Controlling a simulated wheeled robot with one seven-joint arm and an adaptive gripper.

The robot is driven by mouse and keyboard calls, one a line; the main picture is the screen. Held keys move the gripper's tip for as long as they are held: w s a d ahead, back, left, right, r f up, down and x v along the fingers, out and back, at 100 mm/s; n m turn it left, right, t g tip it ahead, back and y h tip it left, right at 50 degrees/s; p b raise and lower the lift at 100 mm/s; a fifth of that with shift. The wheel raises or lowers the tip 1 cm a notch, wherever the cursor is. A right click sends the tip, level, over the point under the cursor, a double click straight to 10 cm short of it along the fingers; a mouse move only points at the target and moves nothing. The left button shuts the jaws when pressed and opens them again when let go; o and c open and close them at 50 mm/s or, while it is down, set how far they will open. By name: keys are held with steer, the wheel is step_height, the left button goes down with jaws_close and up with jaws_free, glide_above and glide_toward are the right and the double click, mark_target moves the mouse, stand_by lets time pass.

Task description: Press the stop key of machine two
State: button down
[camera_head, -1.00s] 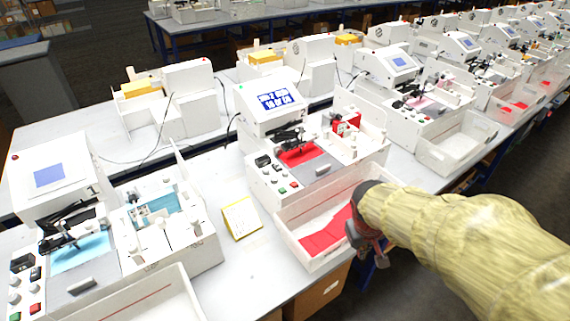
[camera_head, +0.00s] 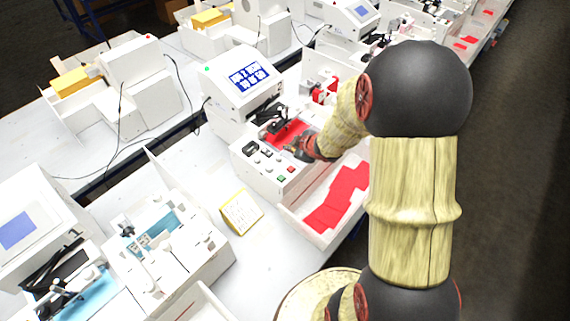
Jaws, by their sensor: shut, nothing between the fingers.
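The white plotter with the lit blue text screen (camera_head: 249,76) stands in the middle of the table; I take it for machine two, but its screen text is too small to read surely. Its front panel (camera_head: 262,178) carries a black switch, several pale knobs, a green key (camera_head: 281,179) and a red key (camera_head: 292,169), which looks like the stop key. My gripper (camera_head: 295,149) is shut and empty. It hovers over the right part of the panel, just behind and above the red key, seemingly apart from it. It partly hides the red sheet (camera_head: 289,132) on the bed.
A white bin (camera_head: 318,240) with red sheets is in front of the machine, under my forearm. A yellow-edged card (camera_head: 241,212) stands left of it. Another plotter (camera_head: 30,225) with blue material is at lower left. The pen carriage (camera_head: 271,120) is close behind my gripper.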

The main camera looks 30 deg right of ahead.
mark_target(289, 169)
steer(key=shift+w+a+r, duration=0.2)
steer(key=shift+a+r, duration=0.05)
steer(key=shift+r, duration=0.05)
step_height(289, 169, down, 9)
steer(key=b, duration=0.8)
stand_by(1.4)
steer(key=shift+f+b, duration=0.35)
steer(key=shift+b, duration=0.15)
